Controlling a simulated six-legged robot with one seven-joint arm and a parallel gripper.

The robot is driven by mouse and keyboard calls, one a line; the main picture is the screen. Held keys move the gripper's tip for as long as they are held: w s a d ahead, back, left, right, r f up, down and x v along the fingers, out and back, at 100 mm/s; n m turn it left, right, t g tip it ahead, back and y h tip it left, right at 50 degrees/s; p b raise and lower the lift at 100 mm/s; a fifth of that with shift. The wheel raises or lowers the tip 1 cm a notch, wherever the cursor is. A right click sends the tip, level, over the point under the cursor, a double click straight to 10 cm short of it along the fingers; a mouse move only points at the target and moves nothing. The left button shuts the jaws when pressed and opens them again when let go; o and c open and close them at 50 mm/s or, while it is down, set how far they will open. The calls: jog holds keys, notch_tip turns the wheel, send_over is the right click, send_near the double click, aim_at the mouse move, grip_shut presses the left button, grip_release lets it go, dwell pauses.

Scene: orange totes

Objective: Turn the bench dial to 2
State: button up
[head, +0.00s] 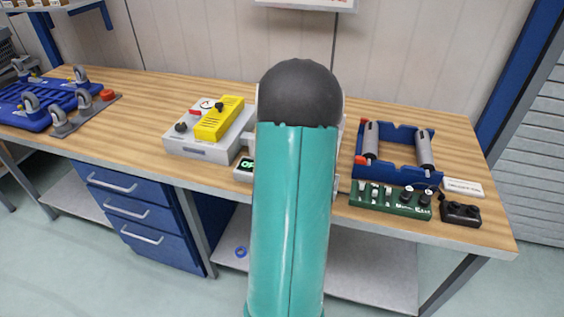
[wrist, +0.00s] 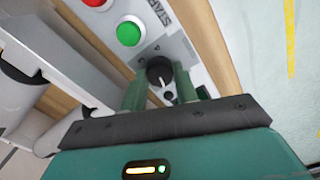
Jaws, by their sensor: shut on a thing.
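The bench dial (wrist: 156,68) is a black round knob with a white pointer mark, set on a grey panel (wrist: 172,48) in the wrist view. My gripper (wrist: 160,84) has its two green fingers on either side of the knob and is shut on it. The pointer mark faces toward the gripper's palm. No numbers around the dial are legible, so its setting cannot be read. In the head view my teal arm covers the middle of the bench and hides the gripper and the dial.
Beside the dial are a green button (wrist: 130,33) and a red button (wrist: 94,2). A grey unit with a yellow box (head: 219,119) stands left of my arm. A blue roller frame (head: 396,145) and green switch box (head: 390,198) stand right. The bench's left-centre is clear.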

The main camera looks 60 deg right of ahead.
jog(key=m, duration=1.1)
jog(key=shift+m, duration=1.8)
jog(key=o, duration=1)
jog(key=shift+c, duration=0.2)
notch_tip(320, 180, up, 14)
